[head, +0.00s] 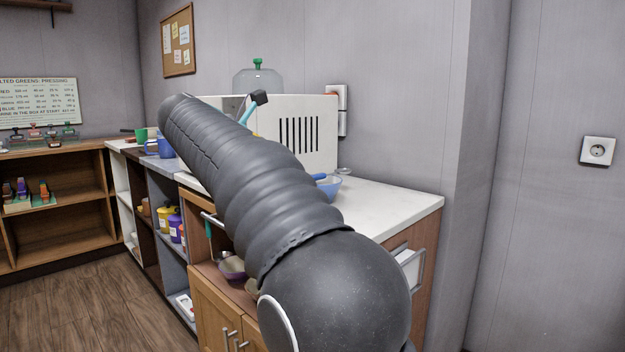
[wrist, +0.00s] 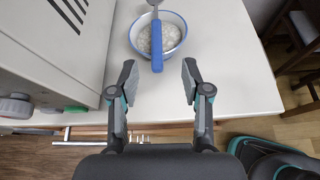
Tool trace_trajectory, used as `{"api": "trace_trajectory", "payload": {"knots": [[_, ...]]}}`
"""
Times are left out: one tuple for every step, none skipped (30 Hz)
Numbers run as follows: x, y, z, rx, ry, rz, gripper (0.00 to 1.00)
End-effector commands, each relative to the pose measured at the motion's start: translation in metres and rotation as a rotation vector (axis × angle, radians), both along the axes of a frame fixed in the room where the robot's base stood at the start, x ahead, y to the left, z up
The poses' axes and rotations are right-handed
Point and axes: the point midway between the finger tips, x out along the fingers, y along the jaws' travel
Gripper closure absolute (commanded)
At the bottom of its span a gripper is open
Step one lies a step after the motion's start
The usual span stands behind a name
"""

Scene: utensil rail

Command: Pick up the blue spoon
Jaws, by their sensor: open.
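The blue spoon (wrist: 157,46) shows in the wrist view. The bowl holds something white and grainy. My gripper (wrist: 158,68) is open and empty; the handle's near end appears between its fingertips, with a gap on each side. I cannot tell the height difference. In the head view, the bowl (head: 331,190) and a bit of the spoon handle (head: 318,177) show beside my arm, which hides the gripper.
A white appliance with dark vent slots (head: 306,140) stands on the counter, close to my gripper's left in the wrist view (wrist: 58,45). The white countertop (wrist: 240,85) is clear to the bowl's right.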

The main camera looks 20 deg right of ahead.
Motion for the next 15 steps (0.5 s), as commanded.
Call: {"api": "trace_trajectory", "payload": {"knots": [[0.007,0.002,0.003,-0.034,0.024,0.005,0.52],[0.009,0.002,0.005,-0.049,0.037,0.006,0.52],[0.011,0.002,0.008,-0.066,0.051,0.007,0.52],[0.013,0.001,0.009,-0.075,0.059,0.009,0.52],[0.014,0.001,0.009,-0.083,0.064,0.008,0.52],[0.015,-0.002,0.009,-0.089,0.069,0.008,0.52],[0.016,-0.004,0.008,-0.092,0.072,0.008,0.52],[0.017,-0.007,0.007,-0.093,0.073,0.008,0.52],[0.019,-0.013,0.004,-0.094,0.075,0.008,0.52],[0.021,-0.018,0.002,-0.092,0.074,0.007,0.52],[0.022,-0.023,-0.001,-0.092,0.075,0.006,0.52],[0.024,-0.029,-0.004,-0.092,0.075,0.007,0.52],[0.026,-0.035,-0.006,-0.091,0.074,0.007,0.52],[0.028,-0.039,-0.008,-0.091,0.074,0.007,0.52],[0.030,-0.046,-0.011,-0.091,0.074,0.007,0.52]]}}
